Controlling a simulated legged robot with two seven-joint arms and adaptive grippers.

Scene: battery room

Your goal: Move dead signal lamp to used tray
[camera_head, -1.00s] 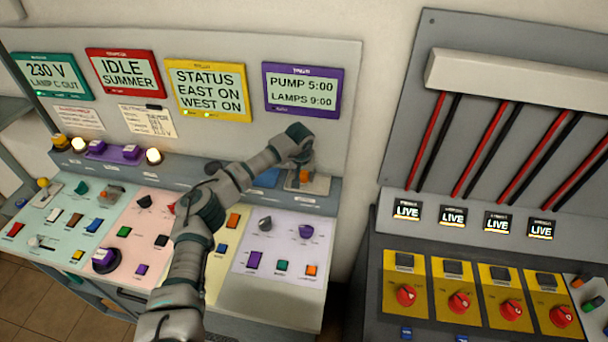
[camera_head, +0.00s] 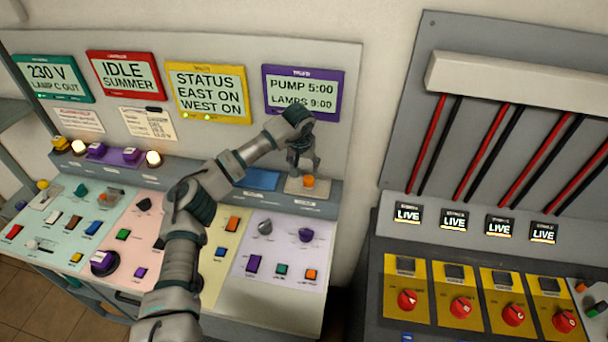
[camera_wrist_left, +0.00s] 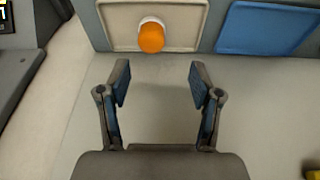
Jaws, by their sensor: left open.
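An orange lamp with a white base (camera_head: 309,182) stands in a shallow beige tray (camera_head: 293,187) on the console's back ledge. I cannot read whether this tray is marked as used. In the left wrist view the lamp (camera_wrist_left: 151,36) is near the front of the beige tray (camera_wrist_left: 190,12), beyond the fingertips. My left gripper (camera_head: 303,168) is just above the lamp, open and empty. In the wrist view the gripper (camera_wrist_left: 158,82) shows a clear gap between its fingers and no contact with the lamp. My right gripper is not in view.
A flat blue tray or pad (camera_head: 262,180) lies left of the beige tray. Lit lamps (camera_head: 153,158) and purple parts (camera_head: 131,154) stand further left on the ledge. Knobs and buttons crowd the sloping console (camera_head: 285,220). A red-knobbed cabinet (camera_head: 460,290) stands right.

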